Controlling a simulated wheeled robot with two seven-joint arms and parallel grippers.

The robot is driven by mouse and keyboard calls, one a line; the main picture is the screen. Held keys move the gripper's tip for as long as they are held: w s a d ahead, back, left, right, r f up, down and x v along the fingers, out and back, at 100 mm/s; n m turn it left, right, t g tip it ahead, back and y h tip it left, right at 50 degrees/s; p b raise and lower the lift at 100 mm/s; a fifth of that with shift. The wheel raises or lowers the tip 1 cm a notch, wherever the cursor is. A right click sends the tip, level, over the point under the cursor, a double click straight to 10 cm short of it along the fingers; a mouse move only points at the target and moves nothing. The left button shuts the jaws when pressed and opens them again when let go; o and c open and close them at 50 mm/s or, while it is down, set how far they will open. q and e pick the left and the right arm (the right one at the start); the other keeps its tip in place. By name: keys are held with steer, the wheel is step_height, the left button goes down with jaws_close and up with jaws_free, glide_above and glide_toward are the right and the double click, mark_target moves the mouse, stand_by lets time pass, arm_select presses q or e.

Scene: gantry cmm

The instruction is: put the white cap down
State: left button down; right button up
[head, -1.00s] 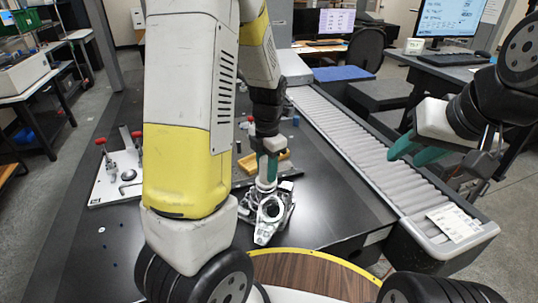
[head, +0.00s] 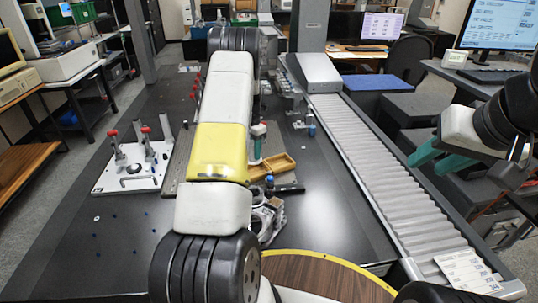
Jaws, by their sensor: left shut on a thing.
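My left arm reaches forward over the dark table, and its links cover much of the middle. My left gripper (head: 258,136) shows only in part beside the yellow link, with a teal finger pointing down. It is shut on a small pale piece, apparently the white cap (head: 257,149), mostly hidden by the finger and arm. The piece is left of a yellow-brown tray (head: 281,163); I cannot tell whether it touches anything below. My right gripper (head: 441,156) is at the right, above the conveyor's far side, with its teal fingers apart and empty.
A grey metal housing (head: 268,219) stands near the table's front, partly behind my arm. A white fixture plate (head: 112,181) with red-handled clamps lies at the left. A roller conveyor (head: 375,160) runs along the right. The table's front left is mostly clear.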

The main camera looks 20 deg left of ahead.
mark_target(254, 162)
arm_select(q)
steer(key=shift+f, duration=3.05)
steer(key=shift+f, duration=0.1)
steer(key=c, duration=0.9)
jaws_free()
